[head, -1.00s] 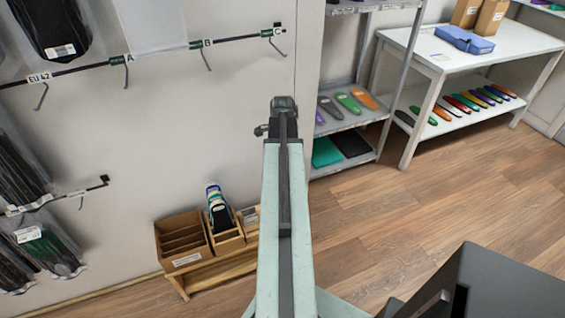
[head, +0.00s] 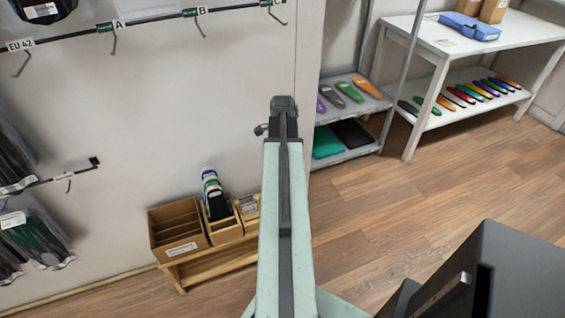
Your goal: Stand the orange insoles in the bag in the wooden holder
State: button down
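A light wooden holder (head: 226,233) stands on a low wooden bench at the lower left, with upright insoles (head: 212,190) in dark, white, blue and green. An orange insole (head: 366,87) lies unbagged on the grey rack's shelf, beside green, grey and purple ones. I cannot make out any bag with orange insoles. My arm reaches forward up the middle of the picture, to the right of the holder. The dark end of the arm, around my gripper (head: 283,106), shows, but I cannot make out the fingers or anything held.
A brown slotted box (head: 180,245) and a small wooden box (head: 249,212) flank the holder on the bench (head: 215,264). Bagged dark insoles (head: 38,238) hang on wall hooks at left. A white table (head: 440,50) stands back right.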

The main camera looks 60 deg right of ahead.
jog(key=shift+s+a+f+b, duration=0.2)
jog(key=shift+a+f+b, duration=0.05)
jog(key=shift+f+b, duration=0.3)
jog(key=c, duration=1.2)
grip_release()
jog(key=shift+c, duration=0.2)
jog(key=shift+a, duration=0.1)
jog(key=shift+r+p, duration=0.45)
jog(key=shift+p, duration=0.05)
notch_tip(320, 180, up, 8)
jog(key=p, duration=0.8)
jog(key=shift+s, duration=0.15)
jog(key=shift+f, duration=0.15)
